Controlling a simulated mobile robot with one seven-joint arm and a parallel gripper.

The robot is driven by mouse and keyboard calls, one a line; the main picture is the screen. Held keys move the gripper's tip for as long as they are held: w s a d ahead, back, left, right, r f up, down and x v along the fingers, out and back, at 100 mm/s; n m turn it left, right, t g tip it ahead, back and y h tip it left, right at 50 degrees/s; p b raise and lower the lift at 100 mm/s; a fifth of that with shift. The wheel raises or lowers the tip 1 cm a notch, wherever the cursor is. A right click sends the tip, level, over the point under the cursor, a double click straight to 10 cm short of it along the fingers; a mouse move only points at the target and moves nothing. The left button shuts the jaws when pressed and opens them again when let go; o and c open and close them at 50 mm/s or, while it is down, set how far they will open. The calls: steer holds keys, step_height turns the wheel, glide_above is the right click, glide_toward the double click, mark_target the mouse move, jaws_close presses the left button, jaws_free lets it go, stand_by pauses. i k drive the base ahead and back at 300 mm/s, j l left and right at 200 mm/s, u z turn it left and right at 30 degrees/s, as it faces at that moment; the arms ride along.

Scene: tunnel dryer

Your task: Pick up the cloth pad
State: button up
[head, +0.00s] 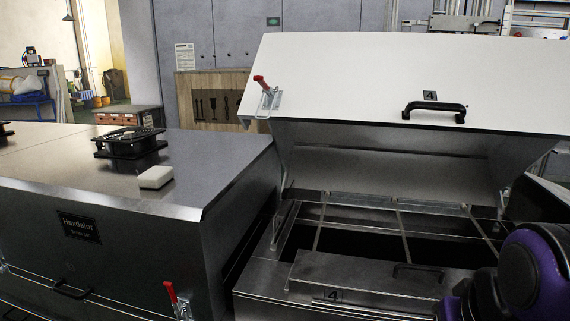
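A small pale, off-white block (155,177), which looks like the cloth pad, lies on the dark metal top of the closed dryer section (215,165) at left. It sits close to the top's front edge, just right of a black fan unit. Nothing touches it from above. A purple and dark part of my arm shows at the lower right, well to the right of the pad. My gripper is outside the picture.
The black fan (131,146) stands behind the pad. The right section's white lid (420,85) is raised over an open grated bay (370,225). The metal top right of the pad is clear.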

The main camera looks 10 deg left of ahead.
mark_target(155, 177)
steer(key=i+j, duration=0.1)
steer(key=j, duration=1.15)
steer(key=j+z, duration=0.1)
steer(key=j, duration=1.15)
steer(key=i, duration=0.1)
